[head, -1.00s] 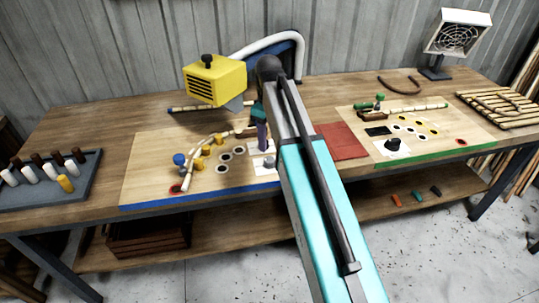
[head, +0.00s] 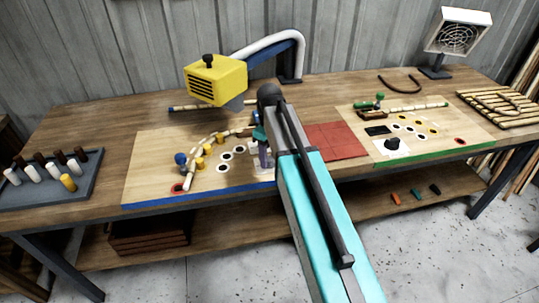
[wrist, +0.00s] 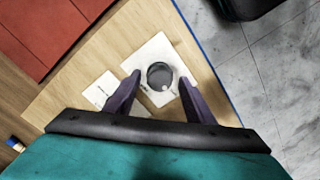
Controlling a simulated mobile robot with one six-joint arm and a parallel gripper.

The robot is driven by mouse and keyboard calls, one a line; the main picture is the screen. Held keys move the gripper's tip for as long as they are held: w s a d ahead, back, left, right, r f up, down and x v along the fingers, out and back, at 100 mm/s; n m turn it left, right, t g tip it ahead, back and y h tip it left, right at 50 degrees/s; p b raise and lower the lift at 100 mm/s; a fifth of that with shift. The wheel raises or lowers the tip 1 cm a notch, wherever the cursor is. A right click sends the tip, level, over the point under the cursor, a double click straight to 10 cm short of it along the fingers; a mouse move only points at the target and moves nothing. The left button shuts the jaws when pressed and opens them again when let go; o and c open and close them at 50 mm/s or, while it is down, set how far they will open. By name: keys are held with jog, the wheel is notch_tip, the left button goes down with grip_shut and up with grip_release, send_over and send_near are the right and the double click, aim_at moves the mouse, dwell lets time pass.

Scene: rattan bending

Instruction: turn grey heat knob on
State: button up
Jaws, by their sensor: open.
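The grey heat knob (wrist: 160,76) is round and sits on a white card (wrist: 150,60) near the blue edge of the left wooden board. In the wrist view it lies between the two purple fingers of my gripper (wrist: 159,77). The fingers are open, with a gap on both sides of the knob. How high the tips are above the card I cannot tell. In the head view my gripper (head: 264,158) points down near the board's front edge, and the knob is hidden behind my arm.
A yellow heater (head: 215,82) overhangs the left board (head: 145,180). A curved rattan piece (head: 200,158) lies among pegs left of my gripper. A red mat (head: 338,142) and a second board with a black knob (head: 394,145) are to the right.

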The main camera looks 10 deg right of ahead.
jog(key=c, duration=1.1)
jog(key=shift+o, duration=0.2)
